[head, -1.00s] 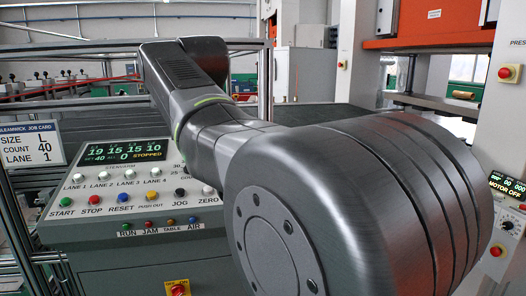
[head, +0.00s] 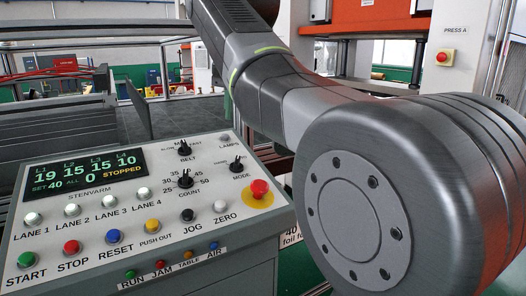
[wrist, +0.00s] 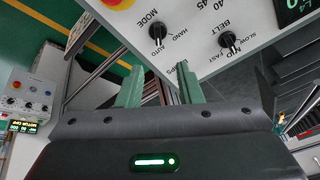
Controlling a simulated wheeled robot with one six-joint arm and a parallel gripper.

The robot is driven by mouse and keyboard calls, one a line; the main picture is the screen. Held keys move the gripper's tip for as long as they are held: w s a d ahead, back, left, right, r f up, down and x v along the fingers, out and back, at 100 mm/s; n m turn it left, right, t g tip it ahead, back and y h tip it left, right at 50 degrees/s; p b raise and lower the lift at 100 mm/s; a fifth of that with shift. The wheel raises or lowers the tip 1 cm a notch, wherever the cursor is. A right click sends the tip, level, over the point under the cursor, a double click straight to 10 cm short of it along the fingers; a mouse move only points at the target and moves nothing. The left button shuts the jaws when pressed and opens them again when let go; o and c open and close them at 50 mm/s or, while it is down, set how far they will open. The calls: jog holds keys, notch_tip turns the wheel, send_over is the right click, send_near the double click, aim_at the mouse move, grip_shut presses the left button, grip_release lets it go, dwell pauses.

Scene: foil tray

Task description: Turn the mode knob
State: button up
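The mode knob (head: 237,165) is a small black rotary knob at the right of the sloped control panel (head: 150,245), above its MODE label. In the wrist view the mode knob (wrist: 157,36) appears upside down near the top, with HAND and AUTO marks beside it. I cannot tell its exact setting. My gripper (wrist: 160,68) has two green fingers spread apart with nothing between them. Its fingertips point toward the panel edge just below the knob in the wrist view, apart from the knob. The head view does not show my gripper, only my arm.
The count knob (head: 186,180) and belt knob (head: 184,149) sit left of the mode knob. A red mushroom button (head: 259,190) on a yellow disc is close to it. Several coloured buttons line the panel front. The display (head: 85,174) reads STOPPED.

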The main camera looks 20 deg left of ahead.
aim_at(238, 159)
jog(key=x, duration=1.3)
jog(key=shift+w+d+f, duration=0.1)
jog(key=shift+w+f, duration=0.15)
jog(key=shift+f, duration=0.1)
grip_shut()
